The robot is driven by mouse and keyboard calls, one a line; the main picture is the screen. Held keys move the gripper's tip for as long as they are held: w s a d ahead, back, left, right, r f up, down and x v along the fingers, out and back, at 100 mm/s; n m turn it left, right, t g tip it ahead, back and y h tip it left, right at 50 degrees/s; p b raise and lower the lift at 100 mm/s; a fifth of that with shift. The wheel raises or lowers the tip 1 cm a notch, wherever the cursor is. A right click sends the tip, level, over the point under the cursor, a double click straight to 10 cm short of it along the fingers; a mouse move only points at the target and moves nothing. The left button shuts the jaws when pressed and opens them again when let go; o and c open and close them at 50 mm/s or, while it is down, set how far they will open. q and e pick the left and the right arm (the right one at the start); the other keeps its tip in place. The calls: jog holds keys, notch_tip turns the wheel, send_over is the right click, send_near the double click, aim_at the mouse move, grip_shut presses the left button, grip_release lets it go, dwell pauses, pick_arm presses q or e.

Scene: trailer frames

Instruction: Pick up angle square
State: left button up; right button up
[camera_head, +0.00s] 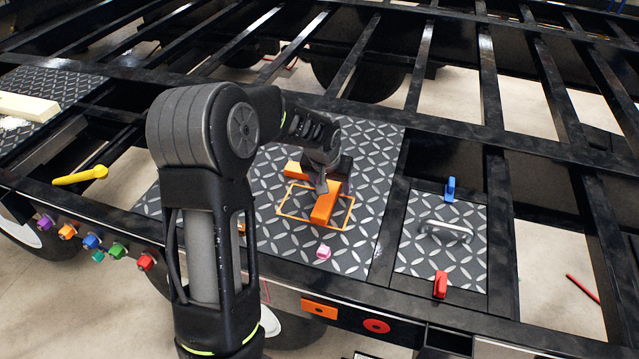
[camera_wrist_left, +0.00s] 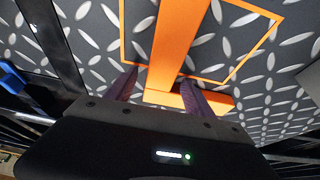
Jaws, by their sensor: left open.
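The orange angle square (camera_head: 325,205) lies on the diamond-patterned metal plate (camera_head: 365,215), by an orange outline painted there. My left gripper (camera_head: 322,186) is over it, pointing down, and hides part of it. In the left wrist view the angle square (camera_wrist_left: 180,40) has one long arm running away from me and a crosspiece near the fingers. The two fingers of my left gripper (camera_wrist_left: 158,85) are apart, one on each side of the long arm. I cannot tell whether they touch it. My right gripper is not in view.
A small pink object (camera_head: 323,252) lies on the plate's front part. To the right is a hatch with a grey handle (camera_head: 446,231), a blue latch (camera_head: 450,189) and a red latch (camera_head: 440,284). A yellow handle (camera_head: 80,176) is at the left. Black frame beams surround the plate.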

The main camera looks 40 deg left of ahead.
pick_arm(q)
jog(key=shift+c, duration=0.2)
dwell(0.4)
grip_shut()
dwell(0.5)
